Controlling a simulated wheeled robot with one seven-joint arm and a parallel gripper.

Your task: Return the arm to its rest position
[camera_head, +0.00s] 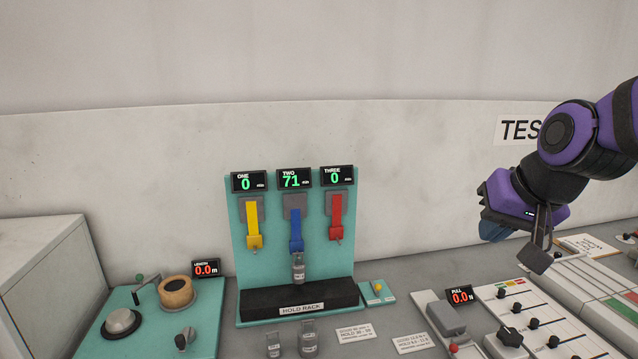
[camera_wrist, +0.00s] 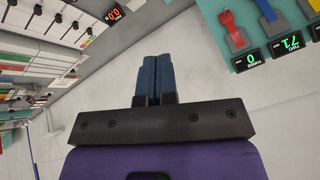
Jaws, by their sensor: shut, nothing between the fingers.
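My purple and black arm reaches in from the right in the head view. My gripper (camera_head: 541,258) hangs in the air above the right part of the bench, apart from the panels below it. In the wrist view the two blue-grey fingers of my gripper (camera_wrist: 152,57) lie side by side, shut with nothing between them. The teal hold rack (camera_head: 265,270) stands left of the gripper with yellow (camera_head: 254,222), blue (camera_head: 296,228) and red (camera_head: 336,217) tapes. A weight (camera_head: 298,270) hangs under the blue tape, and its display reads 71.
A slider panel (camera_head: 545,325) and a pull gauge (camera_head: 445,318) lie below and left of the gripper. Two weights (camera_head: 275,345) (camera_head: 309,338) stand before the rack. A teal winding station (camera_head: 150,320) is at the left. The wall behind is bare near the arm except for a sign (camera_head: 515,130).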

